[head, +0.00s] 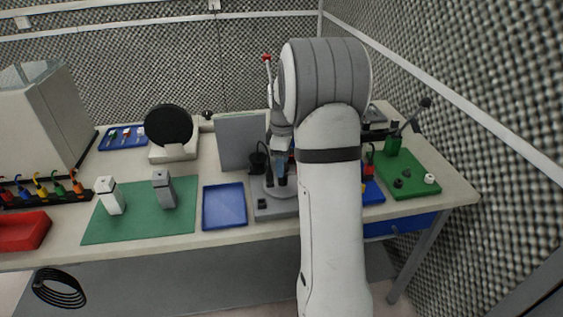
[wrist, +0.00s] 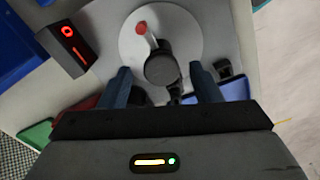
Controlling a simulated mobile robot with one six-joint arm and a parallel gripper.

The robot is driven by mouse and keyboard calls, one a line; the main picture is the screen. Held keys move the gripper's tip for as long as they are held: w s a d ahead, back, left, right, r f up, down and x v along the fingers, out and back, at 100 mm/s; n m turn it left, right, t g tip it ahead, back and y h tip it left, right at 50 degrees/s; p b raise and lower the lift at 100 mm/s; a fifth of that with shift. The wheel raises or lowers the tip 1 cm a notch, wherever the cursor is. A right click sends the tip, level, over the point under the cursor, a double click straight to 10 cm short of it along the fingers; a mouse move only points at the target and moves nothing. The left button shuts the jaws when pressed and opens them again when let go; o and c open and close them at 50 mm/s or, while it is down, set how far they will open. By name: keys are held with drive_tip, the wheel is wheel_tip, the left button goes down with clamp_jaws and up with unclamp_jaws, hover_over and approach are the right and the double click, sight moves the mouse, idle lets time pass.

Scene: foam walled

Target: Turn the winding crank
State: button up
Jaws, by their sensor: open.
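In the wrist view a pale round disc (wrist: 192,38) carries a dark round knob (wrist: 160,69) and a small red-tipped peg (wrist: 142,28); I cannot tell which of these is the winding crank's handle. My gripper (wrist: 160,76) is open, its two blue-grey fingers apart on either side of the dark knob. Contact with the knob cannot be made out. In the head view the disc (head: 270,191) sits on a grey base on the bench, partly hidden by my arm. My gripper (head: 281,174) points down over it.
A blue tray (head: 224,206) lies left of the grey base, with a grey upright panel (head: 240,142) behind. A green board (head: 420,174) with a lever is to the right. A dark box with a red light (wrist: 68,46) stands near the disc.

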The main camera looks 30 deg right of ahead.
wheel_tip(320, 180, up, 7)
drive_tip(key=shift+r, duration=0.2)
idle(0.5)
drive_tip(key=shift+s+a, duration=0.1)
drive_tip(key=s+a+m+t, duration=0.1)
drive_tip(key=s+a+m, duration=0.2)
drive_tip(key=s+a, duration=0.2)
drive_tip(key=s+a+m+t, duration=0.1)
drive_tip(key=s+a+m, duration=0.3)
drive_tip(key=s, duration=0.8)
drive_tip(key=s+a+m, duration=0.3)
drive_tip(key=s+a, duration=0.4)
drive_tip(key=s, duration=0.2)
drive_tip(key=shift+s+a+t, duration=0.15)
drive_tip(key=shift+a+t, duration=0.25)
